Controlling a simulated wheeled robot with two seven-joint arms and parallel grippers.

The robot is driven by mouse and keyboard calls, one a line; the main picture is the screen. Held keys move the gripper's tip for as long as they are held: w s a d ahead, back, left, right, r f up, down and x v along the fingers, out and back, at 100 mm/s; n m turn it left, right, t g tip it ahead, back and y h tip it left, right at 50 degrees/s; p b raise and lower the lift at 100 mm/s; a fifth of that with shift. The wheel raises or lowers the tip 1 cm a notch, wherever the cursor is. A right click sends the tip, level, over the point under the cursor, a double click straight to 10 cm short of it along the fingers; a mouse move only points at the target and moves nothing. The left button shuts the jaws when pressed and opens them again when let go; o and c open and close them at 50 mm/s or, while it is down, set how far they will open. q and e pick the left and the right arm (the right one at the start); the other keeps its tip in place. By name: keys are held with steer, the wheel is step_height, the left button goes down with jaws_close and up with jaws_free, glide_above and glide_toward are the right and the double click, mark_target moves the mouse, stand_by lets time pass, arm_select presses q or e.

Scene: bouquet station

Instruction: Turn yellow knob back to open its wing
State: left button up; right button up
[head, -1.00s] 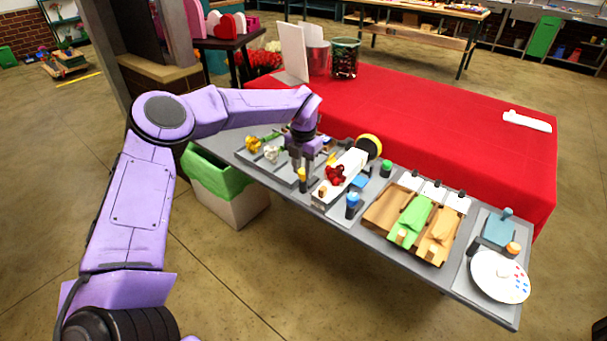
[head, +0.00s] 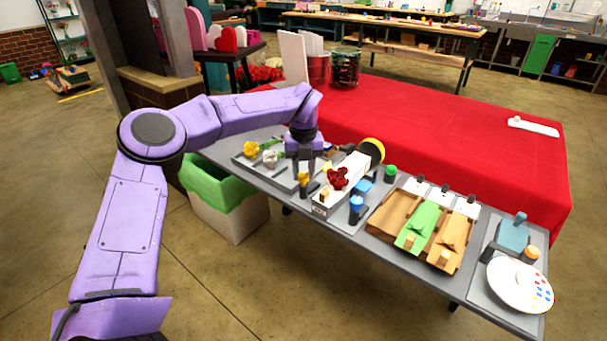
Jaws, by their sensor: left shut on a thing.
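The yellow knob (head: 303,179) sits on a dark post at the left end of the long white box (head: 346,178) on the grey table. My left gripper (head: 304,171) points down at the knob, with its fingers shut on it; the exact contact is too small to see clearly. A red flower (head: 337,179) lies in the white box. A blue knob (head: 356,203) stands in front of the box and a green knob (head: 390,172) to its right. Which wing belongs to the yellow knob cannot be told. My right gripper is not in view.
A yellow flower (head: 250,148) and a white flower (head: 270,157) lie on a tray left of my gripper. Cardboard and green folded pieces (head: 418,226) lie to the right. A green-lined bin (head: 222,186) stands below the table's left end. A red-covered table (head: 460,140) is behind.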

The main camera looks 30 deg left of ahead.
mark_target(304, 174)
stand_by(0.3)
arm_select(q)
steer(key=o, duration=1)
steer(key=shift+o, duration=0.2)
steer(key=shift+d, duration=0.1)
step_height(304, 174, up, 11)
steer(key=shift+f, duration=0.2)
